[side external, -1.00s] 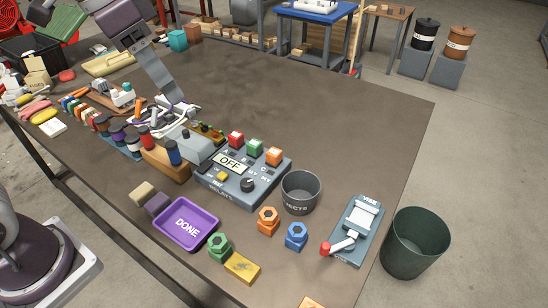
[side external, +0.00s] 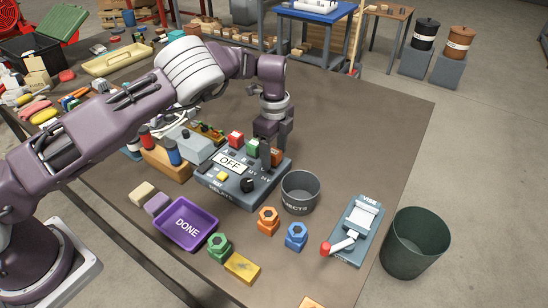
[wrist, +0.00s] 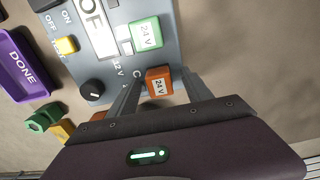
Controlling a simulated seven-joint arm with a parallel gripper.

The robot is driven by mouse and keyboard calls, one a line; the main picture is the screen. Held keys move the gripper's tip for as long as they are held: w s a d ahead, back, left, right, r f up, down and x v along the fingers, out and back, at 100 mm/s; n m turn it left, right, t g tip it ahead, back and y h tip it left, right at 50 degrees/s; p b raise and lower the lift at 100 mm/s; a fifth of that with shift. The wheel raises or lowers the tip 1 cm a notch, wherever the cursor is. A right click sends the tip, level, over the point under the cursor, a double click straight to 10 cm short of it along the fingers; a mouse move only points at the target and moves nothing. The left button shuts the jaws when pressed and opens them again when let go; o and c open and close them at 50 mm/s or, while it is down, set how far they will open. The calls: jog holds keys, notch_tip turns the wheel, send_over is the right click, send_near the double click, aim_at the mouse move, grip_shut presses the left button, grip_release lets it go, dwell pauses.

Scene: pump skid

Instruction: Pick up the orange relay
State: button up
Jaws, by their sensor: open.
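In the side view the relay (side external: 278,157) is partly hidden by my fingers. My gripper (wrist: 160,77) points down over it with its jaws open. In the wrist view one finger is on each side of the relay, with a gap visible. In the side view my gripper (side external: 270,154) is at the tester's right end. I cannot tell whether a finger touches the relay.
A grey rejects bin (side external: 300,193) stands close to the tester's right. A purple DONE tray (side external: 186,224), a vise (side external: 358,230) and colored nuts are nearer the front.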

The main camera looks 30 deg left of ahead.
aim_at(274, 152)
jog(key=shift+f, duration=0.3)
grip_shut()
notch_tip(274, 152, up, 10)
jog(key=shift+r, duration=0.1)
